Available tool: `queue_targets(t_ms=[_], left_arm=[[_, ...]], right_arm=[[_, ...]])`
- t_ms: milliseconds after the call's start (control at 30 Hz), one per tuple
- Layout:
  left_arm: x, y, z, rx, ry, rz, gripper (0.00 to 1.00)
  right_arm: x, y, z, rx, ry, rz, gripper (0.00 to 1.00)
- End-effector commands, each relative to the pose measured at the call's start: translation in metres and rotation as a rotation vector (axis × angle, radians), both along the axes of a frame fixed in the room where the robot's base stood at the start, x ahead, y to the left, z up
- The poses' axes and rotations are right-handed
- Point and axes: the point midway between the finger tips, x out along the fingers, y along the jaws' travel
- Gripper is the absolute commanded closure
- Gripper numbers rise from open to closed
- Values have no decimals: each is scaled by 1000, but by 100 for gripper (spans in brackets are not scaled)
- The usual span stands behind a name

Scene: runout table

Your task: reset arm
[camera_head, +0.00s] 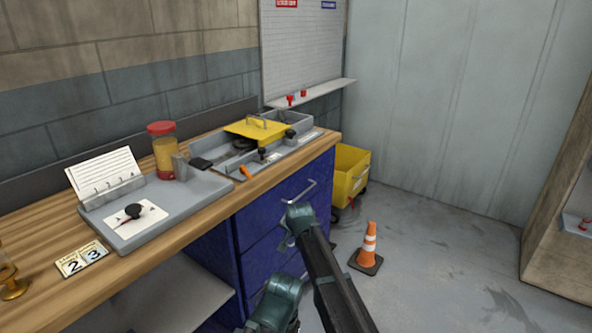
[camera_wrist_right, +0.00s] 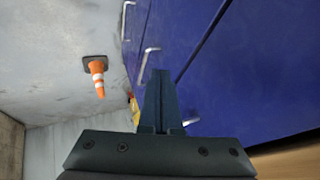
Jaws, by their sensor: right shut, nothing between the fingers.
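My right arm (camera_head: 325,270) reaches up from the bottom of the head view, in front of the blue drawer cabinet under the bench. In the right wrist view, my right gripper (camera_wrist_right: 160,78) has its dark fingers together with nothing between them. Behind the fingers is the blue cabinet front (camera_wrist_right: 205,80) with metal handles. A gap between gripper and cabinet cannot be judged exactly. In the head view the right fingers are hard to make out. My left gripper is not in view.
The wooden bench (camera_head: 190,228) carries a grey board, a red-lidded jar (camera_head: 163,150) and a grey tray with a yellow lid (camera_head: 255,128). An orange cone (camera_head: 369,240) and a yellow bin (camera_head: 349,172) stand on the floor. Floor right of the cone is mostly clear.

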Motion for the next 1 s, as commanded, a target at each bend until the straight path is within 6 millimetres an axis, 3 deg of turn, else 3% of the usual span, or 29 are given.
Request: queue_targets(t_ms=[167,300,400,600,900,933,1000], left_arm=[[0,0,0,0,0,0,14],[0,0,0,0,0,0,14],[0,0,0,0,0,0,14],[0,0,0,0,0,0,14],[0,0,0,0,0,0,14],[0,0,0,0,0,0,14],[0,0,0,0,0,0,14]], right_arm=[[-70,-68,-14,-111,91,68,100],[-145,-128,-27,-215,207,167,100],[-183,-154,-32,-257,271,227,100],[-243,-187,-37,-304,365,320,100],[-318,-219,-41,-332,473,434,100],[-325,-222,-41,-333,482,444,100],[-324,-206,-41,-348,489,481,100]])
